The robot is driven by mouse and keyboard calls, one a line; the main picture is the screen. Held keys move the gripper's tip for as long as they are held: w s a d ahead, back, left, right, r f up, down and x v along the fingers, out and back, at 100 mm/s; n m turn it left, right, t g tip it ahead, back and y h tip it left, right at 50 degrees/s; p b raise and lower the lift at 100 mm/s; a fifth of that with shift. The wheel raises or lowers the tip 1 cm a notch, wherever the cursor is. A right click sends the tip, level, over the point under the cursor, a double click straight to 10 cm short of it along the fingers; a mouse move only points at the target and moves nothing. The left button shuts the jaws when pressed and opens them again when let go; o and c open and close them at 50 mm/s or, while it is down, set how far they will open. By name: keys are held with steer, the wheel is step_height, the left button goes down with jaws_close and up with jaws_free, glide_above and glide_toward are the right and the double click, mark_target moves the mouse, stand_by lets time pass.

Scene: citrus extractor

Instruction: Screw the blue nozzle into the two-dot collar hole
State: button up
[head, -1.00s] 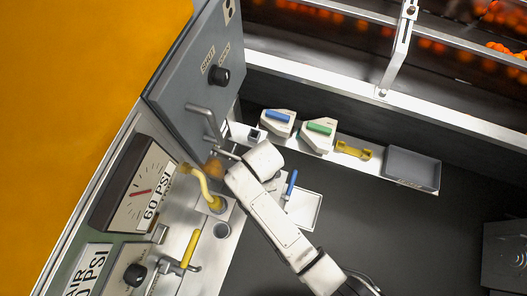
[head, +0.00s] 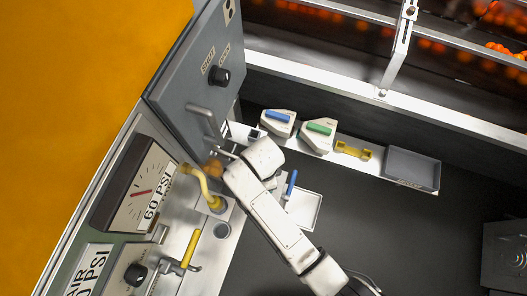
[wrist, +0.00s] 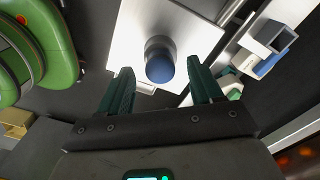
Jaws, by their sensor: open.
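The blue nozzle (head: 291,183) shows as an upright blue rod beside the white tray (head: 305,212) in the head view. In the wrist view I look almost end-on at a blue rounded tip on a grey round base, which appears to be the nozzle (wrist: 160,66), over a white plate (wrist: 125,35). My gripper (wrist: 158,76) is open, its dark green fingers to the left and right of the blue tip in the picture; whether they reach its depth I cannot tell. In the head view my arm hides the gripper. A round hole (head: 222,230) shows in the metal ledge; dot marks are not readable.
A yellow curved hose (head: 203,188) and a yellow lever (head: 190,248) stand left of my arm.

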step_height(320, 180, up, 8)
steer(key=shift+r, duration=0.25)
steer(key=shift+o, duration=0.2)
stand_by(0.3)
steer(key=o, duration=0.5)
steer(key=shift+r, duration=0.1)
step_height(320, 180, up, 10)
steer(key=p, duration=0.4)
steer(key=shift+r+p, duration=0.15)
steer(key=shift+p, duration=0.2)
steer(key=shift+c, duration=0.3)
step_height(320, 180, down, 10)
steer(key=b, duration=0.3)
steer(key=shift+b, duration=0.35)
steer(key=c, duration=0.5)
step_height(320, 180, down, 11)
